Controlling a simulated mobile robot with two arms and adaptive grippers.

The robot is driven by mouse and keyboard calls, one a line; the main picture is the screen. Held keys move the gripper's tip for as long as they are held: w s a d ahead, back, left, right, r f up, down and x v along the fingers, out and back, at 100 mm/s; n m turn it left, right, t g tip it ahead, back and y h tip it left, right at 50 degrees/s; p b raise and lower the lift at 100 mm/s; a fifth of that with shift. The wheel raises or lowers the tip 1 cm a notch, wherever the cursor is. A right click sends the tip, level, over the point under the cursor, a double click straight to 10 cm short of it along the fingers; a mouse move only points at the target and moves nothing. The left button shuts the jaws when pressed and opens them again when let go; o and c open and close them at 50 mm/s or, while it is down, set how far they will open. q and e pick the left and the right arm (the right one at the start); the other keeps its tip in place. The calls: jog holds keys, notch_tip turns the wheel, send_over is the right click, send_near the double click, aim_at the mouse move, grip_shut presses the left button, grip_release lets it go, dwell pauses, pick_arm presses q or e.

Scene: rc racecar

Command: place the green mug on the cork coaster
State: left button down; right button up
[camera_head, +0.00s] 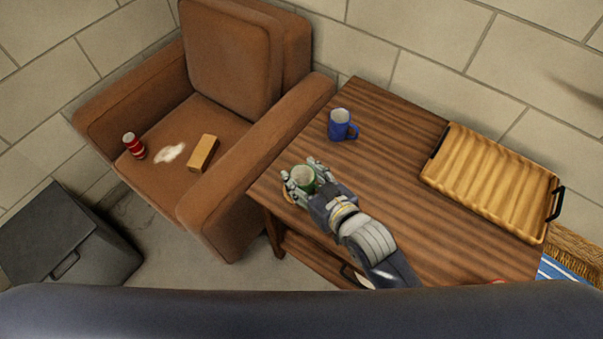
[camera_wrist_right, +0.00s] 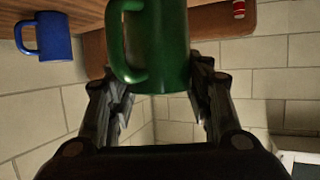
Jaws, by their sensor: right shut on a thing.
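The green mug (camera_head: 304,178) is near the left front corner of the wooden table, upright as far as I can tell. My right gripper (camera_head: 303,174) is shut on it, one finger on each side. In the right wrist view the green mug (camera_wrist_right: 160,45) fills the space between the fingers, its handle toward the left. A tan edge of the cork coaster (camera_head: 287,196) shows just below and left of the mug; the rest is hidden by mug and gripper. I cannot tell whether the mug touches the coaster. My left gripper is not in view.
A blue mug (camera_head: 341,126) stands behind the green mug on the table (camera_head: 385,110). A wooden tray (camera_head: 490,180) with black handles lies at the right. A brown armchair (camera_head: 232,200) stands close to the table's left edge. The tabletop between blue mug and tray is clear.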

aim_at(300, 175)
jog(key=shift+w+a, duration=0.25)
jog(key=shift+w, duration=1)
jog(key=shift+w+f, duration=0.15)
jog(key=shift+f, duration=0.05)
notch_tip(300, 175, down, 3)
jog(key=shift+f, duration=0.15)
jog(key=o, duration=1.2)
jog(key=shift+f, duration=0.15)
